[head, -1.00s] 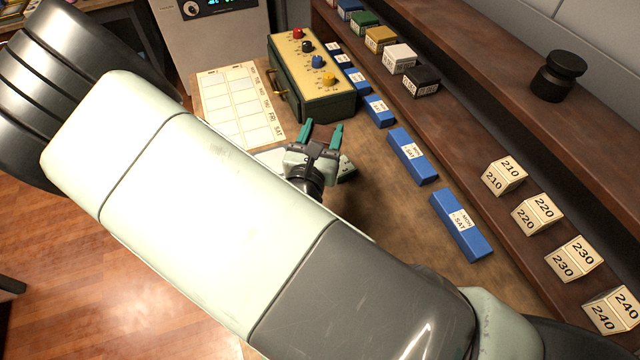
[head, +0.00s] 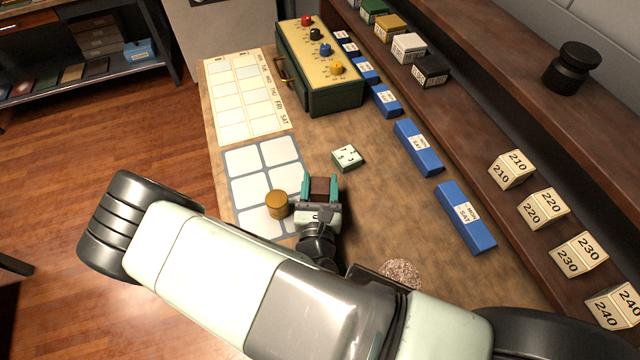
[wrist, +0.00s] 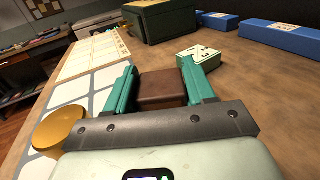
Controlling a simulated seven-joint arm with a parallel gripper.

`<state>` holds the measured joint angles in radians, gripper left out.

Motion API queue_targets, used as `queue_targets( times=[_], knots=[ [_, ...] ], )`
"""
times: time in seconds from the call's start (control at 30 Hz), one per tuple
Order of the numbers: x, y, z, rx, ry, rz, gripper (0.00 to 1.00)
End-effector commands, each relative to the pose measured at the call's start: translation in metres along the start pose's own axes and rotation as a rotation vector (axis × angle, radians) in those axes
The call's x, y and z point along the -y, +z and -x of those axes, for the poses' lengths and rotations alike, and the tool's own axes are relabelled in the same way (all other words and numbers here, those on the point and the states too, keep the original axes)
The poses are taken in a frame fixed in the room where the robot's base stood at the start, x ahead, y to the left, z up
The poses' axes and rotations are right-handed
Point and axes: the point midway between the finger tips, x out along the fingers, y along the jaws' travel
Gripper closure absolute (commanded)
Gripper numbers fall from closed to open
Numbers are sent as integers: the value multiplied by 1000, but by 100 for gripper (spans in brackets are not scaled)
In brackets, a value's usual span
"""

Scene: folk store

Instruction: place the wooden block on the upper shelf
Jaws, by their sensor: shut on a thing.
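The wooden block (head: 319,188) is a dark brown cube between the teal fingers of my gripper (head: 320,187). It also shows in the wrist view (wrist: 162,88), where my gripper (wrist: 160,85) is shut on it from both sides. The gripper is low over the table, just right of the white-squared mat (head: 247,188); whether the block touches the table I cannot tell. The upper shelf (head: 510,50) is the brown board at the upper right and carries a black weight (head: 572,68). The lower shelf (head: 470,120) holds numbered blocks.
A gold cylinder (head: 277,205) stands on the mat, left of my gripper. Blue boxes (head: 418,148) line the lower shelf's front. A green box with knobs (head: 320,65) stands at the back. A speckled round thing (head: 400,272) is near my arm.

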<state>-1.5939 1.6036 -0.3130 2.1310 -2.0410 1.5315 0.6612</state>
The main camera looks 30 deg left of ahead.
Motion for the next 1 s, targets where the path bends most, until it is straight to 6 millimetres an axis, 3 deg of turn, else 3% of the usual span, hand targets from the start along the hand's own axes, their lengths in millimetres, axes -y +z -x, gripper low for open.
queue_targets(
  times=[0.37, 0.4, 0.57, 0.9, 1.0],
  knots=[
    [0, -5, 0, 1, -1, 0, 78],
    [0, -5, 0, 1, -1, 0, 45],
    [0, -5, 0, 1, -1, 0, 21],
    [0, -2, 1, 0, -1, 0, 21],
    [0, -3, 13, -1, 0, 0, 21]
  ],
)
